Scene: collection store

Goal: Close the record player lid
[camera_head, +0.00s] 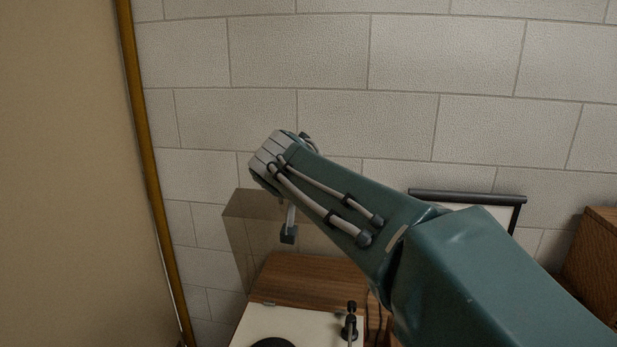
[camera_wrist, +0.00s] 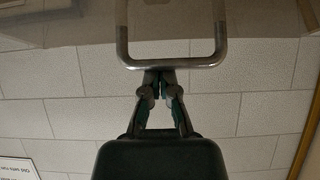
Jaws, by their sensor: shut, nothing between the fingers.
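The record player's wooden body (camera_head: 315,279) and cream deck (camera_head: 290,325) show at the bottom of the head view, with part of a black platter (camera_head: 273,343). Its see-through brown lid (camera_head: 258,207) stands raised behind the deck, partly hidden by my arm. In the wrist view the lid (camera_wrist: 60,32) fills the top, with a U-shaped metal handle (camera_wrist: 172,65). My gripper (camera_wrist: 160,76) is shut and empty, its fingertips close to the handle's crossbar; I cannot tell whether they touch. In the head view my arm hides most of the gripper.
A tonearm (camera_head: 351,322) stands at the deck's right. A beige panel (camera_head: 65,170) with a brown edge is close on the left. A block wall (camera_head: 300,50) is behind.

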